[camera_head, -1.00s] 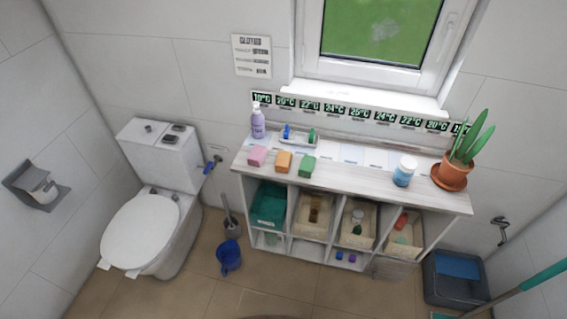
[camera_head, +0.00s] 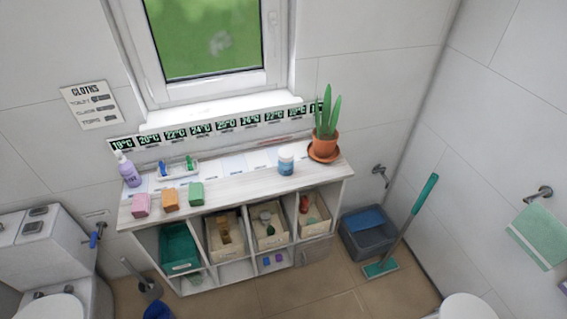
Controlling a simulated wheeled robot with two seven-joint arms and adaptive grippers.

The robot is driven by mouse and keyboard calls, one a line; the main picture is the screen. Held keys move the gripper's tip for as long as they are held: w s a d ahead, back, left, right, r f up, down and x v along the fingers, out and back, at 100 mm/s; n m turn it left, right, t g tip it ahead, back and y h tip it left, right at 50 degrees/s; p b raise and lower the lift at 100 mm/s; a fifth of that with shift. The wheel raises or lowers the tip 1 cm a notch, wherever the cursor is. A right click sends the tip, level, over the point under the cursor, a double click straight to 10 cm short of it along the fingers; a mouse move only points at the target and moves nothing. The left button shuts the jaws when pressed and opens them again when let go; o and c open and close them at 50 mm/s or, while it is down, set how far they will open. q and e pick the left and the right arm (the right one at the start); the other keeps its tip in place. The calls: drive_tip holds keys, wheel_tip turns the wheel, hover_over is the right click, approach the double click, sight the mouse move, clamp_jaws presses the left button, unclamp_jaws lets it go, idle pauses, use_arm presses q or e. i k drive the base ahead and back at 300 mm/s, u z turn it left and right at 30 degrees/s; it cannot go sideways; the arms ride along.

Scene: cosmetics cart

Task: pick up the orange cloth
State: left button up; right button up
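The orange cloth (camera_head: 170,199) is a small folded block on the left part of the white cart's top (camera_head: 240,181), near its front edge. A pink cloth (camera_head: 141,205) lies to its left and a green cloth (camera_head: 196,194) to its right, with small gaps between them. Neither of my grippers shows in the head view.
Behind the cloths stand a purple pump bottle (camera_head: 128,170) and a small tray (camera_head: 178,172) with blue and green items. A blue-white jar (camera_head: 286,161) and a potted plant (camera_head: 324,139) stand to the right. A mop (camera_head: 408,222) leans at the right.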

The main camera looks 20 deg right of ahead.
sight(171, 203)
drive_tip(key=z, duration=0.05)
drive_tip(key=k, duration=0.5)
drive_tip(key=u, duration=0.95)
drive_tip(key=i, duration=1.4)
drive_tip(key=z, duration=0.35)
